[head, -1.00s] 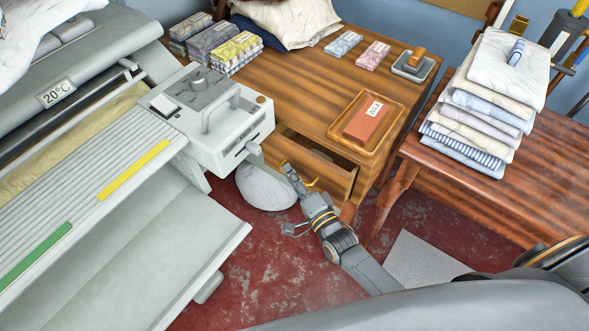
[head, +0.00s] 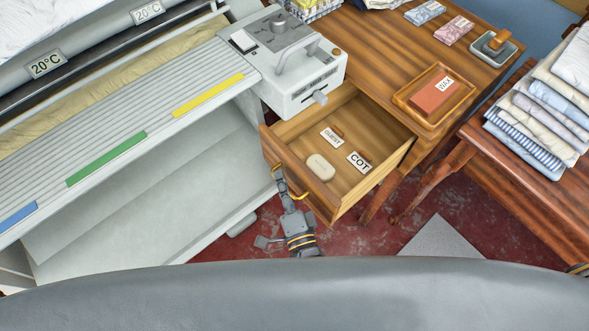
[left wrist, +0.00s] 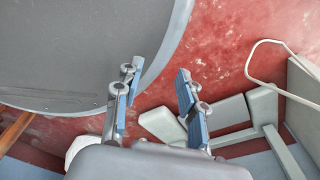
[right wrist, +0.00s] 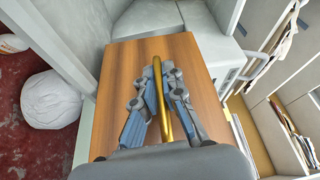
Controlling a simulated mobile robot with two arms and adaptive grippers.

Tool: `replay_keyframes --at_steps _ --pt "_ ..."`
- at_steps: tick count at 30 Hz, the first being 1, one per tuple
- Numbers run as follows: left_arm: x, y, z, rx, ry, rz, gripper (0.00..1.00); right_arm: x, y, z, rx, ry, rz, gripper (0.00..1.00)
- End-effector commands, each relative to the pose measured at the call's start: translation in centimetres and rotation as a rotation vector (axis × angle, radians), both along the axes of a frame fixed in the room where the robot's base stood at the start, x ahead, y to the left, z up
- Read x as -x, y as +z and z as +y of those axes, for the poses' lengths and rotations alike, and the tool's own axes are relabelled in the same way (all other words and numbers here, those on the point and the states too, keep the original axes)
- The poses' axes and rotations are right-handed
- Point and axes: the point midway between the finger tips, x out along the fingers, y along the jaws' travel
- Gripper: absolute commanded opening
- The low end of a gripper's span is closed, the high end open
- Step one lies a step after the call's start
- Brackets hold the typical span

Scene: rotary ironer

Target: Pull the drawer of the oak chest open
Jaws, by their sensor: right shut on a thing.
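The oak chest (head: 375,35) stands behind the ironer's right end. Its drawer (head: 300,188) is pulled well out, and the inside shows. My right gripper (head: 288,186) is at the drawer front. In the right wrist view its fingers (right wrist: 160,85) are closed on the brass bar handle (right wrist: 163,110), with the wooden drawer front (right wrist: 190,62) behind. My left gripper (left wrist: 156,82) is open and empty above the floor, seen only in the left wrist view.
The ironer (head: 130,120) fills the left, its control box (head: 295,65) close to the drawer's left side. A tray (head: 456,117) with a wax block (head: 433,97) sits on the chest. A table with folded linen (head: 535,110) is at right. Red floor shows beside the drawer.

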Motion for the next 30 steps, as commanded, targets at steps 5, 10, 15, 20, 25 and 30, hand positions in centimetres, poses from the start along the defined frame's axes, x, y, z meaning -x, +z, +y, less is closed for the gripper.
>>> replay_keyframes --at_steps 5,10,15,20,25,30 --pt "0.16 -0.05 0.50 -0.006 -0.001 0.003 0.40 0.59 -0.08 0.71 0.001 0.000 0.002 0.00" --pt "0.29 -0.07 0.79 -0.009 -0.001 0.005 0.40 0.68 -0.08 0.81 0.001 0.000 0.002 0.00" --pt "0.36 -0.08 0.87 -0.011 0.000 0.007 0.40 0.68 -0.10 0.80 0.001 0.000 0.002 0.00" --pt "0.41 -0.07 0.89 -0.011 0.001 0.007 0.40 0.66 -0.10 0.78 0.001 0.001 0.002 0.32" --pt "0.45 -0.08 0.90 -0.011 0.001 0.008 0.40 0.64 -0.07 0.78 0.000 0.000 0.001 0.32" --pt "0.76 -0.09 1.17 -0.015 0.001 0.011 0.40 0.87 -0.09 0.71 0.001 0.001 0.002 0.32"
